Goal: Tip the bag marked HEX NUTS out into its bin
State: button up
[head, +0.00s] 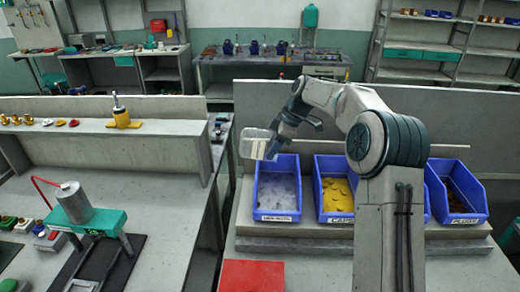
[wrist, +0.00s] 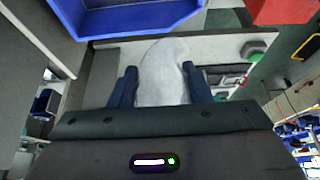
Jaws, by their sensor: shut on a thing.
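My gripper (head: 275,132) is shut on a pale, see-through bag (head: 254,144) and holds it in the air. The bag points out to the left of the gripper, just above the back left corner of the leftmost blue bin. A light label patch shows on it, too small to read. In the wrist view the bag (wrist: 163,75) is whitish and sits between both fingers (wrist: 161,82). The leftmost blue bin (head: 277,217) has a front label that seems to read HEX NUTS and holds pale grey pieces. I cannot tell whether the bag is open.
A blue bin marked CAPS (head: 336,218) with yellow pieces stands to its right. A blue bin marked PLUGS (head: 464,219) with dark brown pieces is farther right, partly behind my arm. A red box (head: 253,275) lies in front. A low wall (head: 330,120) runs behind the bins.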

aim_at(272, 133)
jog(key=shift+r+h, duration=0.15)
jog(key=shift+h, duration=0.25)
jog(key=r+h+p, duration=0.1)
jog(key=h+p, duration=0.1)
jog(key=p, duration=0.2)
jog(key=shift+r, duration=0.1)
jog(key=h, duration=0.2)
jog(key=shift+f+h, duration=0.2)
jog(key=shift+h, duration=0.1)
jog(key=h, duration=0.2)
jog(key=r+h, duration=0.1)
jog(key=h, duration=0.1)
jog(key=shift+a, duration=0.15)
jog(key=shift+d+r+h, duration=0.2)
jog(key=shift+r+h, duration=0.1)
jog(key=shift+h, duration=0.7)
jog(key=h, duration=0.3)
jog(key=shift+a+r, duration=0.2)
jog(key=shift+r, duration=0.2)
jog(key=shift+d+r+h, duration=0.15)
jog(key=shift+d+h, duration=0.05)
jog(key=shift+h, duration=0.8)
jog(key=h, duration=0.1)
jog(key=r+h, duration=0.1)
jog(key=h, duration=0.1)
jog(key=shift+a, duration=0.2)
jog(key=shift+d, duration=0.25)
